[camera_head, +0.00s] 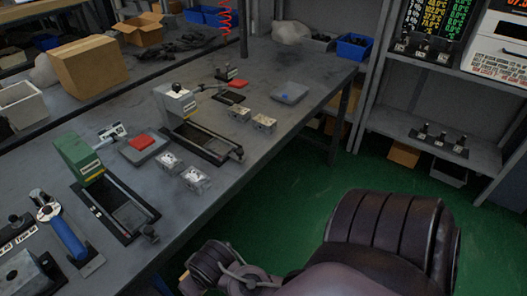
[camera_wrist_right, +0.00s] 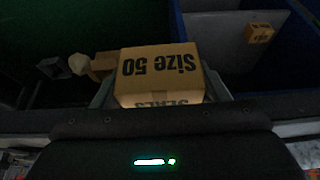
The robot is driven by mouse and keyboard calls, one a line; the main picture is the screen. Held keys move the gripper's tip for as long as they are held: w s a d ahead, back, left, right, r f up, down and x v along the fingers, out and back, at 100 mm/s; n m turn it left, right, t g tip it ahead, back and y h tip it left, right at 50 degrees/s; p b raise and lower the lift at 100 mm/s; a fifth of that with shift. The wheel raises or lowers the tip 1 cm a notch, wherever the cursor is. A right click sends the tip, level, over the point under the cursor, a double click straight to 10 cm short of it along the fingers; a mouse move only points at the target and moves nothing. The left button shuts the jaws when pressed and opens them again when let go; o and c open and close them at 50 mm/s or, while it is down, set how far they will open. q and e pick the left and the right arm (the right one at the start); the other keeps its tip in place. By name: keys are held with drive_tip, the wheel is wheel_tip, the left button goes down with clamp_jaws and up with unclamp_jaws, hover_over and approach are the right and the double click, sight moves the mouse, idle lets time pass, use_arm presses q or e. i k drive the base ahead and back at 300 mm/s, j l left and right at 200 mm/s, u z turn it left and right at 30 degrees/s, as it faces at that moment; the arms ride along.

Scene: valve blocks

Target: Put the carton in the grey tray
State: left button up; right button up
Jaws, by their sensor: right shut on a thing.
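A small tan carton (camera_wrist_right: 160,72) marked "Size 50", with "SEALS" on its lower face, is held between the fingers of my right gripper (camera_wrist_right: 160,92) in the right wrist view. The gripper is shut on its two sides. Beyond it at the upper right is a light grey surface with raised edges (camera_wrist_right: 220,45), beside a blue wall; I cannot tell for sure whether this is the grey tray. A second small orange carton (camera_wrist_right: 260,33) is over there. In the head view my right gripper and the held carton are not seen. My left gripper is in neither view.
The head view shows a grey workbench (camera_head: 220,200) with valve blocks (camera_head: 195,179), a green fixture (camera_head: 77,158), a grey fixture (camera_head: 177,103) and a large cardboard box (camera_head: 88,66). A metal shelf (camera_head: 432,137) stands at right. Green floor (camera_head: 290,190) lies between.

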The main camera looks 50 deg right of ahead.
sight(293, 93)
drive_tip(key=l, duration=0.6)
drive_tip(key=l+u, duration=0.1)
drive_tip(key=l, duration=0.55)
drive_tip(key=l+u, duration=0.1)
drive_tip(key=l, duration=0.5)
drive_tip(key=k+l, duration=0.1)
drive_tip(key=l, duration=0.5)
drive_tip(key=l+u, duration=0.1)
drive_tip(key=l, duration=0.5)
drive_tip(key=k+l, duration=0.15)
drive_tip(key=l, duration=0.45)
drive_tip(key=k+l+u, duration=0.15)
drive_tip(key=l, duration=1.1)
